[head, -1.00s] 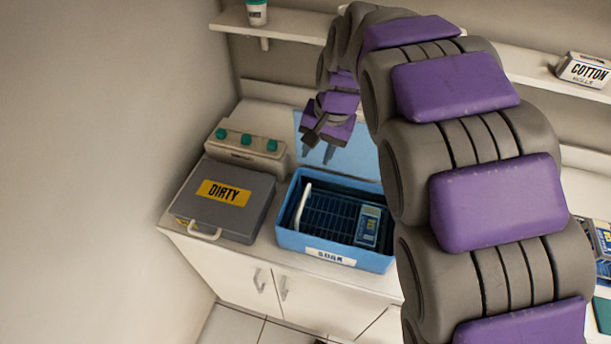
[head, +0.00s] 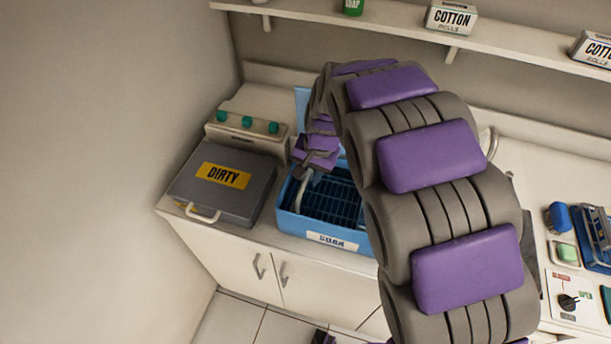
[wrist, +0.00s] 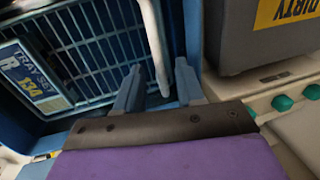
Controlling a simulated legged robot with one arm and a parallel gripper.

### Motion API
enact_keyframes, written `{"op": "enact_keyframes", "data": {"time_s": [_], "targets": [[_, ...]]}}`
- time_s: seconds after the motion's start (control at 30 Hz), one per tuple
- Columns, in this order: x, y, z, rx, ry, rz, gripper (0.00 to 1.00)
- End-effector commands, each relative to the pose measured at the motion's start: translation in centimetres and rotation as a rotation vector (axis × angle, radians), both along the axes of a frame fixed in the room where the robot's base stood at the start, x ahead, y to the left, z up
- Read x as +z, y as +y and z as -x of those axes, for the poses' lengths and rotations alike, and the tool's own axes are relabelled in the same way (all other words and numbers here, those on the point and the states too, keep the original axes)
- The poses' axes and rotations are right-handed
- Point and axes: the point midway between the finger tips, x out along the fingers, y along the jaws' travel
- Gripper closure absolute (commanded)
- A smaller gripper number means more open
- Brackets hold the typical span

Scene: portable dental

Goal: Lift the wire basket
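The dark wire basket (head: 338,203) sits inside the blue SOAK tub (head: 288,221) on the counter. Its grid also shows in the wrist view (wrist: 100,48), with a labelled tray-set cassette (wrist: 35,80) lying in it. The basket's pale handle (head: 302,190) stands up at the left side. In the wrist view, the handle (wrist: 154,40) runs down between my two fingers. My gripper (wrist: 160,82) is open, with a finger on each side of the handle and visible gaps. In the head view my gripper (head: 307,172) is over the tub's left part; my arm hides the tub's right side.
A grey DIRTY case (head: 222,192) stands close to the tub's left. Behind it is a white unit with green knobs (head: 247,123). A shelf (head: 400,22) with cotton boxes runs along the wall. Small items, including a green block (head: 566,252), lie on the counter at right.

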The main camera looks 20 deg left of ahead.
Motion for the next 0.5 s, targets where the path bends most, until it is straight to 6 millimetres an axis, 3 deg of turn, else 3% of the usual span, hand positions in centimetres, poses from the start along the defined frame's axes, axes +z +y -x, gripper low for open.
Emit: {"op": "enact_keyframes", "data": {"time_s": [0.4, 0.5], "targets": [[-1.14, 0.79, -0.03, 0.001, -0.002, 0.005, 0.62], [-1.13, 0.78, -0.03, 0.001, -0.002, 0.005, 0.7]]}}
